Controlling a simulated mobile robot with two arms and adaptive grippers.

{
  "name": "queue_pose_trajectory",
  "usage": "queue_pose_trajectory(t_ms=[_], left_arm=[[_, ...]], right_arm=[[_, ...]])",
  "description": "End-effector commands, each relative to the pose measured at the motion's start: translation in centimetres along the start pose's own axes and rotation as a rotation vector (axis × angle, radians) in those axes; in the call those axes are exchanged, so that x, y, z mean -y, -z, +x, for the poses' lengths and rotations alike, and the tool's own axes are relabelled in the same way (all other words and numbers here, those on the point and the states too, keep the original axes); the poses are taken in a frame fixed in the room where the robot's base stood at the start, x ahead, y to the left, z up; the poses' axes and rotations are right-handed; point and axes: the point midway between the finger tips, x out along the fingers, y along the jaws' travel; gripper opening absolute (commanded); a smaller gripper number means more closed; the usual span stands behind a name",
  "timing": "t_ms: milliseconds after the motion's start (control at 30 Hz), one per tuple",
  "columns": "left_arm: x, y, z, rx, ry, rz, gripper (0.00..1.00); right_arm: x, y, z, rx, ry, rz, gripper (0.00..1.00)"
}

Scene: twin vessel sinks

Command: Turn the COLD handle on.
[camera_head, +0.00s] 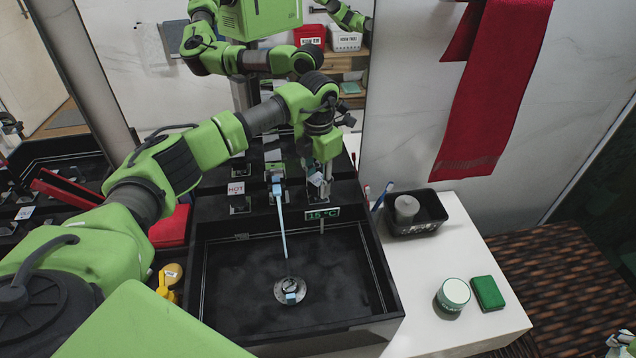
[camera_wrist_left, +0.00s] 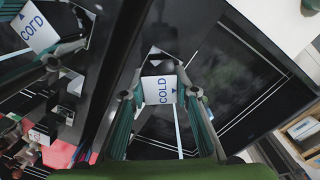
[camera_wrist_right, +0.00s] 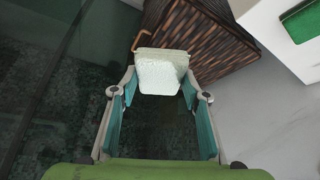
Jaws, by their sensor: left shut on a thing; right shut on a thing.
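The COLD handle (camera_wrist_left: 160,92) has a white plate lettered COLD and sits between my left gripper's fingers. In the head view my left gripper (camera_head: 319,180) is at this handle, to the right of the spout (camera_head: 276,182), and partly covers it. The left gripper (camera_wrist_left: 162,98) is shut on the handle. A thin pale blue stream (camera_head: 284,235) runs from the spout to the drain (camera_head: 290,291). A display (camera_head: 322,213) reads 15 °C. My right gripper (camera_wrist_right: 158,95) is shut on a pale, rough block (camera_wrist_right: 160,72), away from the sink.
The HOT handle (camera_head: 236,189) stands left of the spout. The black basin (camera_head: 240,265) is open in front. On the white counter (camera_head: 430,290) are a black tray (camera_head: 438,226), a round tin (camera_head: 453,294) and a green block (camera_head: 487,292). A mirror stands behind.

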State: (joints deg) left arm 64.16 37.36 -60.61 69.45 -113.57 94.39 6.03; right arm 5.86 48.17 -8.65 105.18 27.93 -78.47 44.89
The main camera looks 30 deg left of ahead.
Motion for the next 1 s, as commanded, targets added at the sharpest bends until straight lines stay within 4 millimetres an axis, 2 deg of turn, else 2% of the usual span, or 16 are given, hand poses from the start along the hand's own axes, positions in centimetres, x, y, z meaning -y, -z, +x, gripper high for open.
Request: queue_pose_trajectory(t_ms=[33, 133, 467, 500, 567, 867, 1000], left_arm=[[-0.1, 0.0, 0.4, 0.002, -0.002, 0.025, 0.06], [-0.1, 0.0, 0.3, 0.002, -0.002, 0.077, 0.06], [-0.1, 0.0, -0.1, 0.001, -0.001, 0.107, 0.06], [-0.1, 0.0, -0.1, 0.002, 0.0, 0.107, 0.3], [-0.1, 0.0, -0.1, 0.002, 0.0, 0.107, 0.44], [0.0, 0.0, -0.1, 0.001, 0.0, 0.106, 0.44], [-0.1, -0.1, -0.8, 0.002, 0.0, 0.106, 0.44]], right_arm=[[0.0, -0.5, 0.9, 0.0, 0.0, 0.0, 0.25], [0.0, -0.8, 1.5, 0.0, 0.0, 0.0, 0.25], [0.0, -0.8, 1.4, 0.0, 0.0, 0.0, 0.25], [0.0, -0.8, 1.4, 0.0, 0.0, 0.0, 0.25], [0.0, -0.8, 1.4, 0.0, 0.0, 0.0, 0.25], [0.0, -0.8, 1.4, 0.0, 0.0, 0.0, 0.25], [0.0, -0.8, 1.4, 0.0, 0.0, 0.0, 0.25]])
